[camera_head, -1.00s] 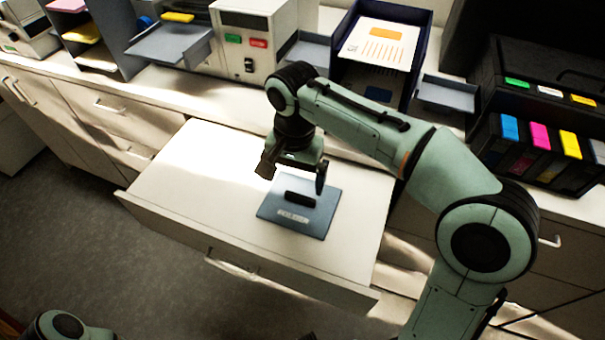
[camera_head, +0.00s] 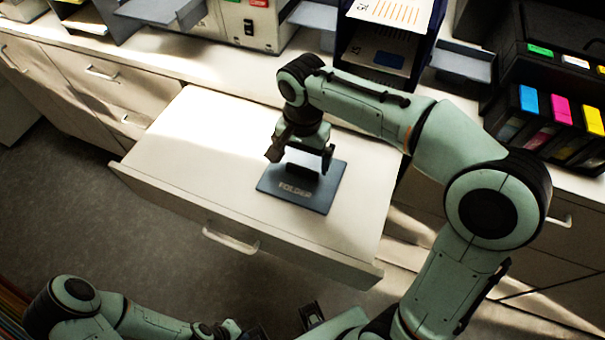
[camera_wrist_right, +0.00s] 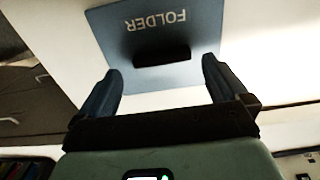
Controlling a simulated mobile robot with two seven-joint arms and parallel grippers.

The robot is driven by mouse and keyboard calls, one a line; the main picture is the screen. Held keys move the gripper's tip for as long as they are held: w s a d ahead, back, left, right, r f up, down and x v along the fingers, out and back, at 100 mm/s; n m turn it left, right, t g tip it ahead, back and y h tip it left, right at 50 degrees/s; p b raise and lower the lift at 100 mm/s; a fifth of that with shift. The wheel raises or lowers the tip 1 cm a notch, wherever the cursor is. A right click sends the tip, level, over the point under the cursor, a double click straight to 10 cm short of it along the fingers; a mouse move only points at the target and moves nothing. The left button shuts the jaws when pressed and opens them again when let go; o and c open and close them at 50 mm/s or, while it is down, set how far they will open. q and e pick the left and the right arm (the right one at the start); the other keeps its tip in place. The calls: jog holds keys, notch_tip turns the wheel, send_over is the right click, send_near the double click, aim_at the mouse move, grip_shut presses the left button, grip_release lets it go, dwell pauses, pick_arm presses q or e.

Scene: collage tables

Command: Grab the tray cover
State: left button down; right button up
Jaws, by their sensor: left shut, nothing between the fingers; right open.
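The tray cover is a flat blue-grey plate (camera_head: 302,190) marked FOLDER, with a dark raised handle (camera_head: 300,170). It lies on the white top of the pulled-out drawer. My right gripper (camera_head: 300,158) is open over the cover, its fingers apart on either side of the handle. In the right wrist view the plate (camera_wrist_right: 160,20) and handle (camera_wrist_right: 161,55) show ahead of the open fingers (camera_wrist_right: 160,72); the handle is between their lines but not gripped. My left gripper (camera_head: 258,331) is low at the bottom edge, shut, empty and partly cut off, away from the cover.
The drawer (camera_head: 180,150) juts out, with a handle (camera_head: 230,240) on its front. Behind it, the counter holds a beige machine, a dark paper holder (camera_head: 385,50) and a black unit with coloured cartridges (camera_head: 545,120). The drawer top around the cover is clear.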

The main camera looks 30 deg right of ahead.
aim_at(302, 168)
notch_tip(302, 168, down, 4)
jog(key=shift+w+r, duration=0.15)
jog(key=c, duration=0.9)
jog(key=shift+r, duration=0.15)
